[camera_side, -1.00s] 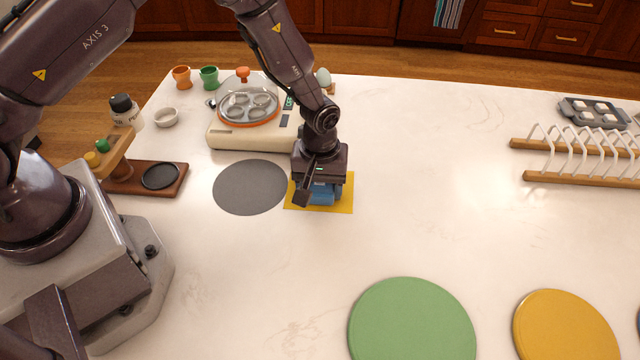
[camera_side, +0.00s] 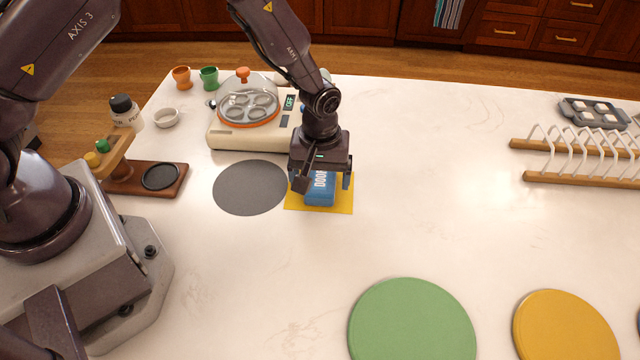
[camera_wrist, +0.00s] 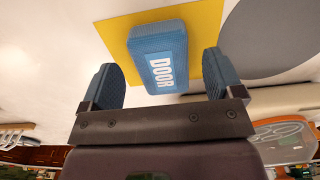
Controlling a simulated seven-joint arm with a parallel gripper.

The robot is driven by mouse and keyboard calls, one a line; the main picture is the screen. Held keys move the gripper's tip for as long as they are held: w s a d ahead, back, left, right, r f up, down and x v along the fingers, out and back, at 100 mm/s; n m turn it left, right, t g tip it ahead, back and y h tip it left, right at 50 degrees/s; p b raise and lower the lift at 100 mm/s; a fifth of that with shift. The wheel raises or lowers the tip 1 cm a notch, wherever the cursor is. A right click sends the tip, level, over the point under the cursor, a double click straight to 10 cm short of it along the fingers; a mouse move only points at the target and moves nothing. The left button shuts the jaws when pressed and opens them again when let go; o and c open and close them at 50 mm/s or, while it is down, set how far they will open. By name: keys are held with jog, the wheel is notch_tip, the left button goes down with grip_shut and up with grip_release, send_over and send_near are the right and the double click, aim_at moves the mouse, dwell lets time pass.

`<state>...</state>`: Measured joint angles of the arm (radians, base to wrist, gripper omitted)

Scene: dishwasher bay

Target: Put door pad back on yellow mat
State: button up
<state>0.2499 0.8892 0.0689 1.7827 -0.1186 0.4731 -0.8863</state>
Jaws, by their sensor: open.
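The door pad (camera_side: 321,190) is a blue block with white "DOOR" lettering. It lies on the yellow mat (camera_side: 341,206), and the wrist view shows the same pad (camera_wrist: 160,57) with yellow mat (camera_wrist: 205,17) around part of it. My gripper (camera_side: 323,188) is directly above the pad, pointing down. In the wrist view my gripper (camera_wrist: 163,84) is open, its two blue-padded fingers apart on either side of the pad's near end. A gap shows between the pad and each finger. My gripper hides part of the pad and mat in the side view.
A grey round mat (camera_side: 250,187) lies just left of the yellow mat. An egg cooker (camera_side: 248,112) stands behind. A wooden stand (camera_side: 150,178) is further left. Green (camera_side: 412,322) and yellow (camera_side: 566,332) discs lie in front, a dish rack (camera_side: 580,157) at right. The middle counter is clear.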

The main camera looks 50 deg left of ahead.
notch_tip(320, 180, up, 10)
notch_tip(320, 180, up, 9)
jog(key=m+t, duration=0.1)
jog(key=m, duration=0.1)
send_over(319, 184)
jog(key=s+a, duration=0.2)
jog(key=s, duration=0.1)
jog(key=s+a+r+m+t, duration=0.2)
jog(key=s+a+r+m, duration=0.1)
jog(key=s+r, duration=0.3)
jog(key=s+a+r+m+t, duration=0.2)
jog(key=s+r+m, duration=0.2)
jog(key=s, duration=0.7)
notch_tip(319, 184, up, 3)
jog(key=shift+s+a+f+t, duration=0.1)
jog(key=shift+s+a+t, duration=0.2)
jog(key=shift+a, duration=0.1)
